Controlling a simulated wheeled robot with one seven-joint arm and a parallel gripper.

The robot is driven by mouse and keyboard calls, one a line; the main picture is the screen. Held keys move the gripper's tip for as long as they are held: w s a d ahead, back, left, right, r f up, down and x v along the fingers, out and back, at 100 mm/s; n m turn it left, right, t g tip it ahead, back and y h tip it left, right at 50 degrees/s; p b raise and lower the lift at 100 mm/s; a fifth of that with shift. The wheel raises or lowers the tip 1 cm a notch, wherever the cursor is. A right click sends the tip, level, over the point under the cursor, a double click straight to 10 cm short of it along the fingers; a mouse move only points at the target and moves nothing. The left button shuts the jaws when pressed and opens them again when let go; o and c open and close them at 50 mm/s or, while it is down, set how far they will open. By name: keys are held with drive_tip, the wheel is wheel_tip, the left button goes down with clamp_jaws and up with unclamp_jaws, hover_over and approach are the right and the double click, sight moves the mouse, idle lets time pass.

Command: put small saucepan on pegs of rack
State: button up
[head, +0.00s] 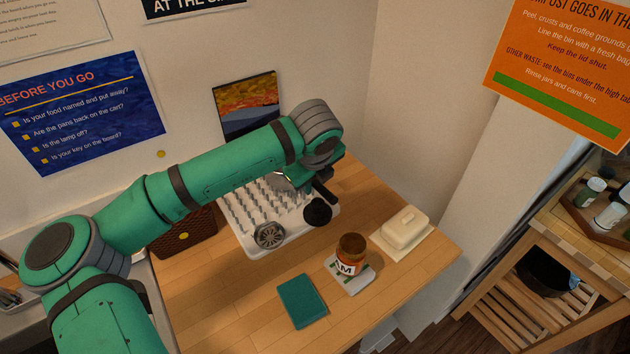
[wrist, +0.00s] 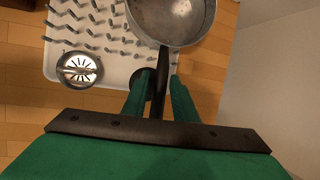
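The small saucepan (wrist: 172,22) is grey metal with a dark handle (wrist: 161,85). In the wrist view its bowl is at the top, cut by the frame edge, its inside facing the camera. My gripper (wrist: 162,82) has its green fingers on either side of the handle and looks closed on it. In the head view the saucepan (head: 284,182) is partly hidden under my wrist, over the back right part of the rack. The rack (head: 262,249) is a white tray with rows of grey pegs, also in the wrist view (wrist: 111,76).
A metal strainer (head: 270,235) and a black round object (head: 318,211) are at the rack's front. A brown basket (head: 185,238) stands left. Walls close off the back and right.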

drive_tip(key=shift+o, duration=0.5)
drive_tip(key=shift+a, duration=0.3)
drive_tip(key=shift+s+r, duration=0.1)
drive_tip(key=v, duration=1.2)
drive_tip(key=shift+d, duration=0.3)
drive_tip(key=shift+a, duration=0.2)
